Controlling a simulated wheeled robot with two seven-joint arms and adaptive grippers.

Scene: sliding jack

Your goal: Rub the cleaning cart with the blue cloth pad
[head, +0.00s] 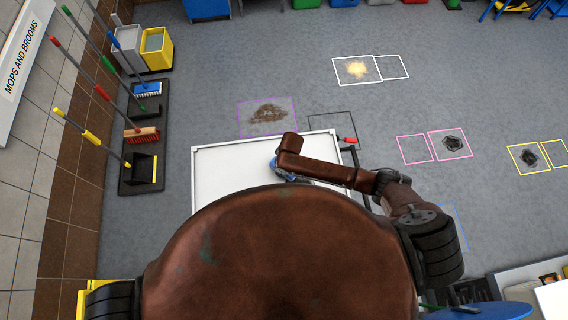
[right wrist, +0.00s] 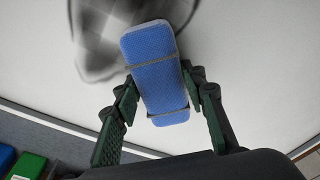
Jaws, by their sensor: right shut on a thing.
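The cleaning cart (head: 230,163) has a white top with a thin metal rim, directly in front of my body in the head view. My right arm reaches over it from the right. My right gripper (right wrist: 158,98) is shut on the blue cloth pad (right wrist: 158,65), which has bands around it. The pad is over the white cart top, beside a dark smudge-like patch (right wrist: 95,50); I cannot tell whether it touches the surface. In the head view only a bit of blue shows by the gripper (head: 284,176). My left gripper is not in view.
A rack of brooms and mops (head: 141,140) stands along the left wall, with yellow and grey buckets (head: 155,45) behind. Outlined floor squares with brown, yellow and black dirt lie behind and right of the cart. A blue round surface (head: 490,311) is at the lower right.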

